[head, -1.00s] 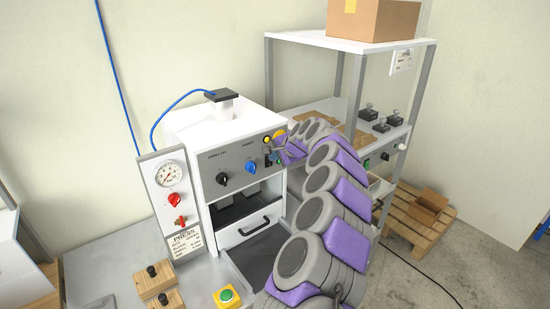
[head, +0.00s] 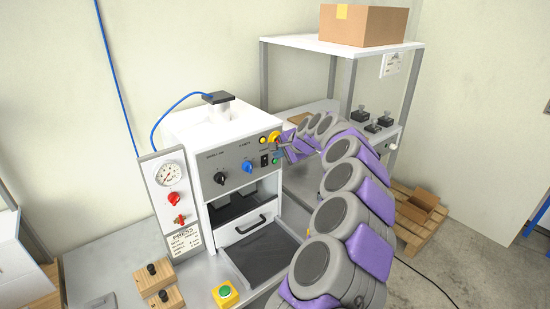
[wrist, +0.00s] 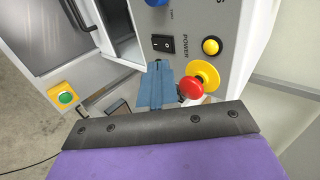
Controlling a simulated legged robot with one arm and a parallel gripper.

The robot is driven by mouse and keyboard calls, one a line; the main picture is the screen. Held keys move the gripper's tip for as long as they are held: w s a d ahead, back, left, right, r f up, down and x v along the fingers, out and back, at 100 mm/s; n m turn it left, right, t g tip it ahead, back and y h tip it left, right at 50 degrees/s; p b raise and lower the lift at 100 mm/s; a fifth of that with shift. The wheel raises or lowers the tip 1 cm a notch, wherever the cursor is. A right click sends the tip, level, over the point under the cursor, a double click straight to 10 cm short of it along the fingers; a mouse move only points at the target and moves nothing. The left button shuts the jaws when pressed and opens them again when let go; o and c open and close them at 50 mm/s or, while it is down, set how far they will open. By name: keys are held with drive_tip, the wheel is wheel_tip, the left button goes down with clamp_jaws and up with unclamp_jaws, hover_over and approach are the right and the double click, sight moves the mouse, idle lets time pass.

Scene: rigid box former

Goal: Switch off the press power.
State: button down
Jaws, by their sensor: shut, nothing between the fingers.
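The press (head: 214,128) is a white box with a grey control panel. Its black rocker power switch (head: 264,160) sits near the panel's right edge. In the wrist view the switch (wrist: 162,44), labelled POWER, lies just beyond my fingertips; I cannot tell which side is pressed in. My gripper (head: 281,153) is shut and empty at the right of the panel; its blue-grey fingers (wrist: 156,66) show in the wrist view, pointing at the panel. Whether they touch it is unclear. A red mushroom button (wrist: 190,88) on a yellow base is close beside the fingers, and a yellow button (wrist: 211,46) is right of the switch.
The panel also carries a black knob (head: 220,178) and a blue knob (head: 247,168). A black tray (head: 262,254) and a green button on a yellow box (head: 225,294) are below. A shelf rack (head: 340,47) stands behind my arm at the right.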

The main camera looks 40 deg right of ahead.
drive_tip(key=v, duration=0.5)
drive_tip(key=shift+w+d+r, duration=0.2)
drive_tip(key=shift+d+r, duration=0.05)
drive_tip(key=shift+r, duration=0.35)
drive_tip(key=shift+d, duration=0.15)
